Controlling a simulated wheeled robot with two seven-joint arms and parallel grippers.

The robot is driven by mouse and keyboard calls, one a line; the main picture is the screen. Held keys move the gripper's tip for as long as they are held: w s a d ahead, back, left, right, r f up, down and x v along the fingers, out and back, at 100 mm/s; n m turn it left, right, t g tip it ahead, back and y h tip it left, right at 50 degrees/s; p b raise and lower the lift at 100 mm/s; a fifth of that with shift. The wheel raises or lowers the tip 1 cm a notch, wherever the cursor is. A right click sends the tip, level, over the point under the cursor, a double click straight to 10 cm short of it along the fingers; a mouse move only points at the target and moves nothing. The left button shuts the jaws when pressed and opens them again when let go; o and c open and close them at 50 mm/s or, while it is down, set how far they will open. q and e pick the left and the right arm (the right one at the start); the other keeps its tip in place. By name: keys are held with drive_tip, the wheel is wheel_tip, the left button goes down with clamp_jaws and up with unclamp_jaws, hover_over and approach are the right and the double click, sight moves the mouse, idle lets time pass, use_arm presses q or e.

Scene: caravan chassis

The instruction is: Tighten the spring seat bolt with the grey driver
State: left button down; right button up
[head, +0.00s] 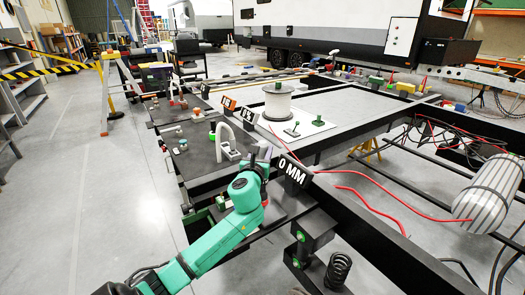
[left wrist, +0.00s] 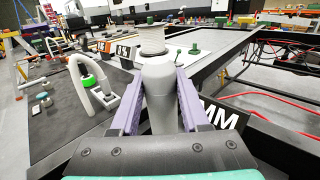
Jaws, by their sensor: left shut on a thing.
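My left gripper (head: 262,160) is at the end of the green arm, over the near end of the black bench beside the frame. In the left wrist view its two purple fingers are closed on the sides of a thick grey cylinder with a rounded top, the grey driver (left wrist: 159,95). The driver's lower end is hidden there. A black coil spring (head: 338,270) stands in the lower middle of the head view. Black blocks with green spots (head: 302,238) are just above and left of it. I cannot pick out the spring seat bolt. My right gripper is out of view.
A black sign reading "0 MM" (head: 293,173) stands close right of the gripper. A grey curved stand (head: 228,142) and small parts occupy the bench. A white spool (head: 278,100) is farther back. Red cables and a striped tank (head: 490,194) lie right.

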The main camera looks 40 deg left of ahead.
sight(262, 143)
use_arm(q)
drive_tip(key=shift+f+b, duration=0.7)
drive_tip(key=shift+f, duration=0.15)
idle(0.4)
drive_tip(key=shift+s+d+f, duration=0.1)
drive_tip(key=shift+s+f, duration=0.05)
drive_tip(key=shift+f, duration=0.1)
idle(1.8)
drive_tip(key=shift+w+r+p, duration=0.2)
drive_tip(key=shift+r+p, duration=0.6)
drive_tip(key=shift+p, duration=0.05)
wheel_tip(262, 143, up, 4)
drive_tip(key=p, duration=0.3)
drive_tip(key=shift+f+p, duration=0.1)
drive_tip(key=shift+p, duration=0.3)
drive_tip(key=shift+s, duration=0.1)
drive_tip(key=shift+f, duration=0.1)
